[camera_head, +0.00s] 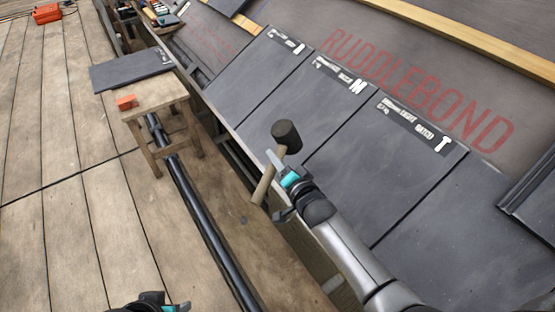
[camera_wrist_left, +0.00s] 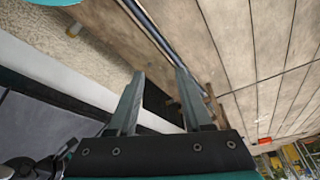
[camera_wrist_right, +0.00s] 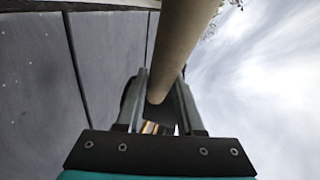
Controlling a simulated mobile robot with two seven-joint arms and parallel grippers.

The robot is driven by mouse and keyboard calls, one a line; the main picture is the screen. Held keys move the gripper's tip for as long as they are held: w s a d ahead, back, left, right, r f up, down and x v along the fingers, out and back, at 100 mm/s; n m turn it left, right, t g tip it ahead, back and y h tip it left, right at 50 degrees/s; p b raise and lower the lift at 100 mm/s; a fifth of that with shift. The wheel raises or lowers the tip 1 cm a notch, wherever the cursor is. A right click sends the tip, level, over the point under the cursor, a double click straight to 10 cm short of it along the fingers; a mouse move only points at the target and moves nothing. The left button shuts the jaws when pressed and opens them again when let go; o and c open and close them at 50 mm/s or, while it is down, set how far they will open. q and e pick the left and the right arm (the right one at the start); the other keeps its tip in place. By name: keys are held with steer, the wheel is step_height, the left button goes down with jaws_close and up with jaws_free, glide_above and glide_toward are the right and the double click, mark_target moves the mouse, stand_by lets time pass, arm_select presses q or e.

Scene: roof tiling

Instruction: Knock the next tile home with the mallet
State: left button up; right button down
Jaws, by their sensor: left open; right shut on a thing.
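The mallet, with a black head (camera_head: 286,136) and a pale wooden handle (camera_head: 263,186), is held by my right gripper (camera_head: 281,180). That gripper is shut on the handle, with the head up, over the lower edge of the tiles. The handle also crosses the right wrist view (camera_wrist_right: 183,40). Dark roof tiles lie in a row: a left one (camera_head: 252,77), a middle one (camera_head: 318,103) and a right one (camera_head: 385,165), each with a white printed strip along its top. My left gripper (camera_head: 165,305) is at the bottom edge; in the left wrist view (camera_wrist_left: 160,75) it is open and empty.
A wooden stool (camera_head: 155,110) holds a loose dark tile (camera_head: 130,69) and an orange block (camera_head: 126,102). Red-lettered underlay (camera_head: 420,85) and a timber batten (camera_head: 470,40) lie above the tiles. A dark pipe (camera_head: 205,225) runs along the planked deck (camera_head: 60,230). A red case (camera_head: 46,14) sits far left.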

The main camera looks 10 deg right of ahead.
steer(key=d+f+b, duration=0.2)
steer(key=f+b, duration=0.1)
steer(key=w+d+f+b, duration=0.1)
steer(key=f, duration=0.1)
steer(key=shift+w+b, duration=0.1)
steer(key=shift+b, duration=0.2)
steer(key=shift+d+f+b, duration=0.15)
steer(key=shift+f+b, duration=0.2)
steer(key=shift+d+f+b, duration=0.3)
steer(key=shift+f+b, duration=0.05)
steer(key=shift+f, duration=0.05)
arm_select(q)
steer(key=w+d+r+t+h, duration=0.2)
steer(key=w+d+t+h, duration=0.1)
steer(key=w+d+t, duration=0.2)
steer(key=shift+w+d+r+m+t+h, duration=0.2)
steer(key=shift+d+r+m+t+h, duration=0.15)
steer(key=shift+d+t, duration=0.75)
steer(key=shift+d, duration=0.15)
arm_select(e)
steer(key=shift+d, duration=0.1)
